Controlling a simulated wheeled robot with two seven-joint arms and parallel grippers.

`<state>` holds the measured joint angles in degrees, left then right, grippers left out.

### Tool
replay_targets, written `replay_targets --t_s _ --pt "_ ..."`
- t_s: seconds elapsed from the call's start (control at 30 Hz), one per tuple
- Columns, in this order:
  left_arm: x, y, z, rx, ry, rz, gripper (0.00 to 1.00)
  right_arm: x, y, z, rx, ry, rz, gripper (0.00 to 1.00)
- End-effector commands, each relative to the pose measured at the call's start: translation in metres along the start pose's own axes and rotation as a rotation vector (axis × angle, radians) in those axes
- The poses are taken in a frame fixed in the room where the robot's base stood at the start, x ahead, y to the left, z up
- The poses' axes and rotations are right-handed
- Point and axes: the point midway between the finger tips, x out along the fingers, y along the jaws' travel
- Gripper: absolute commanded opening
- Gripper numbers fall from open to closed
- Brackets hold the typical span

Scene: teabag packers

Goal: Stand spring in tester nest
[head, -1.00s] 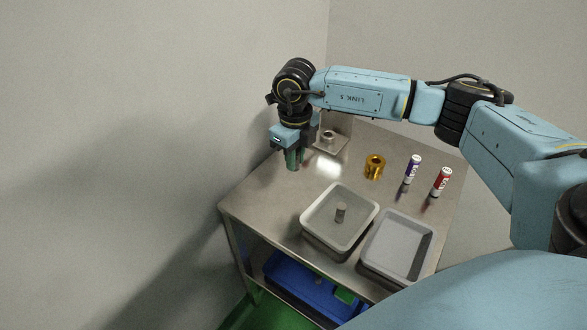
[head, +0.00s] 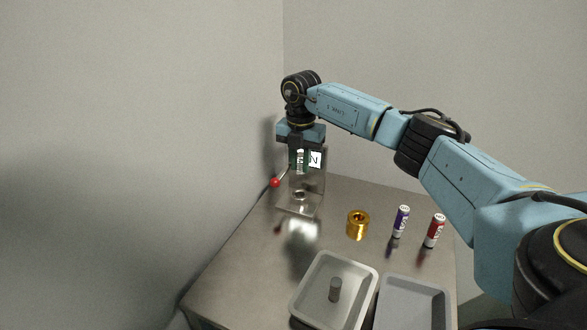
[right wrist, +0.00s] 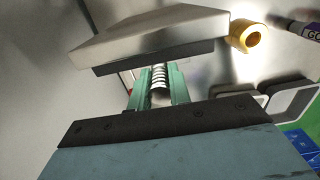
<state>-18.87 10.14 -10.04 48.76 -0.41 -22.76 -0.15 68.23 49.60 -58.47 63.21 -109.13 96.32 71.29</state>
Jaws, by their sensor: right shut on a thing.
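My right gripper (head: 300,166) is shut on a pale coiled spring (right wrist: 159,76), held upright between its green fingertips; the fingertips also show in the right wrist view (right wrist: 158,90). The tester (head: 311,184) stands at the table's back left, with an upright plate, a white label marked N and a lever with a red knob (head: 275,182). Its nest (head: 299,195) is a small ring on the base. The gripper and spring are above the nest, apart from it in the head view. Whether they line up in depth, I cannot tell. My left gripper is not in view.
A light tray (head: 299,298) holding a grey cylinder (head: 335,289) and a grey tray (head: 414,284) are in front. A wall stands close left.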

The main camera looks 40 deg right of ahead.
Motion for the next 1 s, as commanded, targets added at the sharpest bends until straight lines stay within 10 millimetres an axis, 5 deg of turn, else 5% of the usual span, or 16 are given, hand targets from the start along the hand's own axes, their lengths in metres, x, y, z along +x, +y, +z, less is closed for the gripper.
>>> replay_targets --t_s 0.4,0.7,1.0 --pt "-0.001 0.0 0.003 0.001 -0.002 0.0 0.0 -0.001 0.0 0.0 0.001 0.0 0.0 0.0" --pt "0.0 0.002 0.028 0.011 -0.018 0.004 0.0 -0.002 0.0 0.0 0.0 0.0 0.0 0.0" --pt "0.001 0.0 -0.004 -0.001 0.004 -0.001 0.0 0.031 0.0 -0.001 0.0 0.0 -0.001 0.0"
